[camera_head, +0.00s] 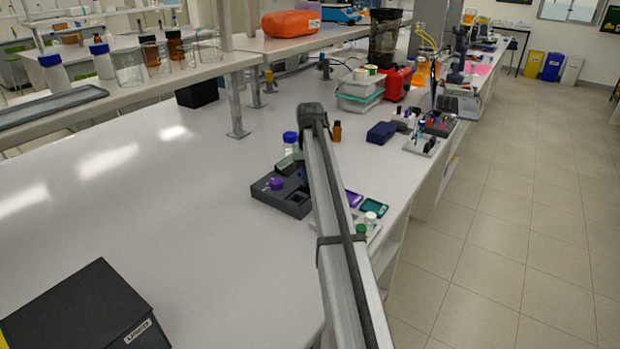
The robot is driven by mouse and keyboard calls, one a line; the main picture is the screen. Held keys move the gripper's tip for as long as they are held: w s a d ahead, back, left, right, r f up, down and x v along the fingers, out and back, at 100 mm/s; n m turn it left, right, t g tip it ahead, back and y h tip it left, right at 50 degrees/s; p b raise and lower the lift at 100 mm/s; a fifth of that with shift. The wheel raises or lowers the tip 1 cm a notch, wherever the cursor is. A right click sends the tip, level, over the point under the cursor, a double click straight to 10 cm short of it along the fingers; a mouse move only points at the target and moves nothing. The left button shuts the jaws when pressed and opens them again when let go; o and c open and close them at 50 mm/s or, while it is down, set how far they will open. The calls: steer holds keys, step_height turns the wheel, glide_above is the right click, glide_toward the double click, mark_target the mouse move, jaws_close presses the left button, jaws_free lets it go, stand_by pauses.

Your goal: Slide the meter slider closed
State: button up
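A dark grey block-like device (296,205) sits on the white bench, left of the long grey bar that crosses the view. A purple round cap or knob (277,184) is at its left side. A small dark green piece (287,165) is at its back, perhaps the meter. I cannot make out a slider or how far it is open, and the bar hides the right part of the device. The bar looks like part of my arm and ends in a dark block above the bench. No gripper fingers can be made out.
A blue-capped bottle (290,141) stands behind the device. Small purple and teal items (373,208) and capped vials lie right of the bar, near the bench edge. A black box (85,312) sits at front left. The bench (150,190) left of the device is clear.

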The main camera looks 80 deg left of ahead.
jaws_close()
steer(key=s+d, duration=0.4)
steer(key=shift+s+d, duration=0.15)
steer(key=o, duration=0.6)
jaws_free()
steer(key=shift+o, duration=0.2)
steer(key=shift+r, duration=0.1)
